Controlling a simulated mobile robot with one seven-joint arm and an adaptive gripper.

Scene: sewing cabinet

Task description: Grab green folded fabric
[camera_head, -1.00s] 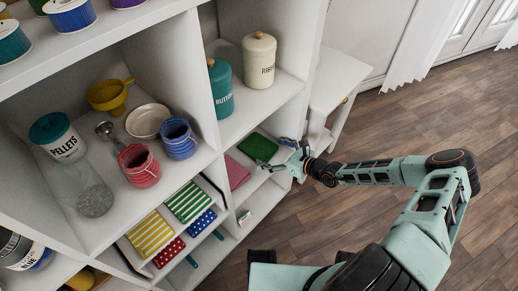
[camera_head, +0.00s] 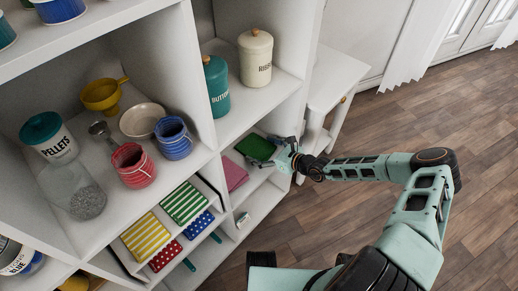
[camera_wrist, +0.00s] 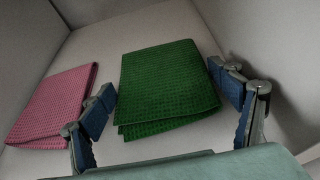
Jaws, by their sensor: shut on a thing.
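The green folded fabric (camera_head: 255,147) lies on a low shelf of the white cabinet, at the right side of its compartment. In the wrist view the fabric (camera_wrist: 167,85) is between my two blue-padded fingers, its fold facing me. My gripper (camera_head: 279,150) reaches in from the right in the head view. The far part of the fabric rests on the shelf; I cannot tell any lift.
A pink folded fabric (camera_head: 234,174) lies just left of the green one, close to my left finger. The shelf above holds a teal canister (camera_head: 217,85) and a cream canister (camera_head: 255,57). Compartment walls flank my gripper. Open wooden floor (camera_head: 300,235) lies to the right.

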